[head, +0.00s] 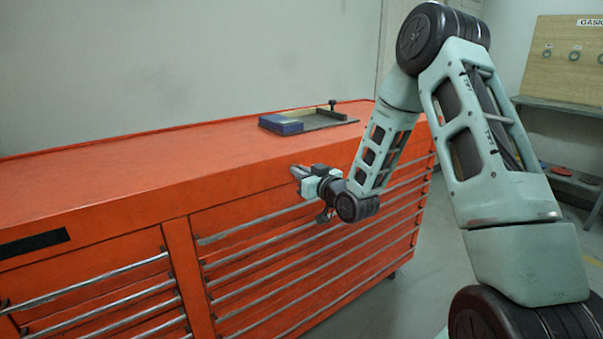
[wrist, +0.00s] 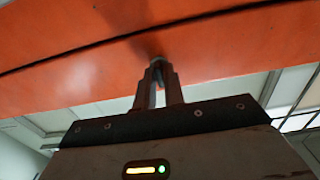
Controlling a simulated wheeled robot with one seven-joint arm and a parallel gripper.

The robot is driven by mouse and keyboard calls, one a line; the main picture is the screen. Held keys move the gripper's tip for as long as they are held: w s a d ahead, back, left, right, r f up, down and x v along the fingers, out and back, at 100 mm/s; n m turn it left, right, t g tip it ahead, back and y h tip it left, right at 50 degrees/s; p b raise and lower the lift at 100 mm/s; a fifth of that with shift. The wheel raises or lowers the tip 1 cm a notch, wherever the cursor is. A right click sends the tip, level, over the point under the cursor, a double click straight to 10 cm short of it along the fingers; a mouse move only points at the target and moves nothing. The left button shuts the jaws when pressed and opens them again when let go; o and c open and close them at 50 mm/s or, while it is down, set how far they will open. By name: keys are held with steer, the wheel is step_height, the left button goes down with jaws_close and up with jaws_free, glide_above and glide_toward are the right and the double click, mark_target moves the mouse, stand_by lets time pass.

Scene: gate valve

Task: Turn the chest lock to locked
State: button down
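The orange tool chest (head: 120,180) stands along the wall with its drawer front facing me. My gripper (head: 298,172) is at the upper part of the chest front, above the right bank of drawers. In the wrist view, the fingertips (wrist: 158,68) are close together at the orange front (wrist: 230,50). A small grey round piece, which looks like the chest lock (wrist: 157,61), shows at the fingertips, and the fingers appear shut on it. Most of it is hidden by the fingers. Its locked or unlocked position cannot be read. In the head view the gripper hides the lock.
A dark tray (head: 318,119) with a blue box (head: 281,125) lies on the chest top near its right end. Long metal drawer handles (head: 265,230) run below my gripper. Free floor (head: 425,285) lies right of the chest. A shelf (head: 565,107) stands at far right.

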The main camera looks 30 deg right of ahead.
steer(key=shift+m, duration=0.3)
steer(key=shift+d+f+m+p, duration=0.1)
steer(key=shift+m+p, duration=0.7)
steer(key=shift+m, duration=3.5)
steer(key=shift+d+f+m+p, duration=0.1)
steer(key=shift+m+p, duration=0.65)
steer(key=shift+m, duration=3.55)
steer(key=c, duration=1.6)
jaws_free()
steer(key=shift+o, duration=0.2)
steer(key=shift+s, duration=0.15)
